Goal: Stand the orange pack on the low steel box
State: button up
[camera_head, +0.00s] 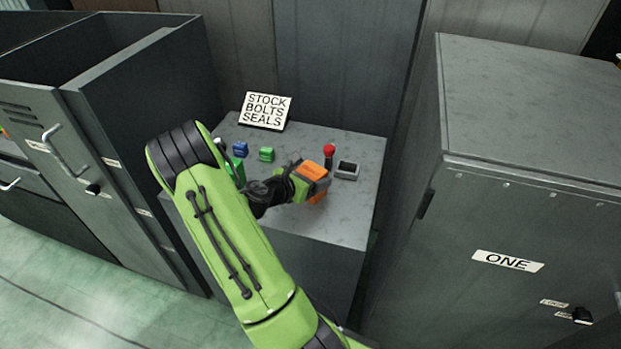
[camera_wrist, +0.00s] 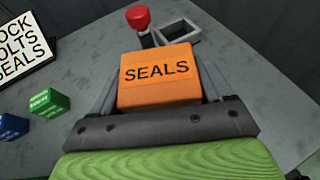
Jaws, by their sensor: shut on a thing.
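The orange pack (camera_head: 313,170), labelled SEALS in the wrist view (camera_wrist: 156,74), is between the fingers of my gripper (camera_head: 316,182). My gripper is shut on it, with one grey finger on each side in the wrist view (camera_wrist: 158,88). The pack is over the right part of the low steel box's grey top (camera_head: 345,225). I cannot tell whether its underside touches the top. My gripper hides part of the pack, and my arm hides part of the box's front.
A red-topped post (camera_head: 329,152) and a small open grey tray (camera_head: 347,170) stand just beyond the pack. Blue (camera_head: 240,149) and green (camera_head: 266,154) packs and a sign (camera_head: 265,110) are farther left. A tall cabinet marked ONE (camera_head: 520,190) stands right. The box's front right top is bare.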

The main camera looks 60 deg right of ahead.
jog(key=o, duration=1.1)
jog(key=shift+o, duration=0.2)
jog(key=w+a+r+m+t+y+p, duration=0.1)
jog(key=a+r+m+t+y, duration=0.2)
jog(key=a, duration=0.6)
jog(key=w+a+r+m+y+p, duration=0.1)
jog(key=w+a+r+m+y, duration=0.25)
jog(key=a, duration=0.55)
jog(key=a+r+m+t+y, duration=0.2)
jog(key=a+r+m, duration=0.3)
jog(key=a, duration=0.4)
jog(key=s+a+r+m+t+y, duration=0.2)
jog(key=s+a+r, duration=0.1)
jog(key=a, duration=0.4)
jog(key=s+a+r+m+t+y, duration=0.1)
jog(key=s+a+r+y, duration=0.1)
jog(key=s+a+r, duration=0.2)
jog(key=a, duration=0.3)
jog(key=shift+s+a+r+m+t+y, duration=0.2)
jog(key=shift+r+m+t+y, duration=0.15)
jog(key=shift+r+t, duration=0.05)
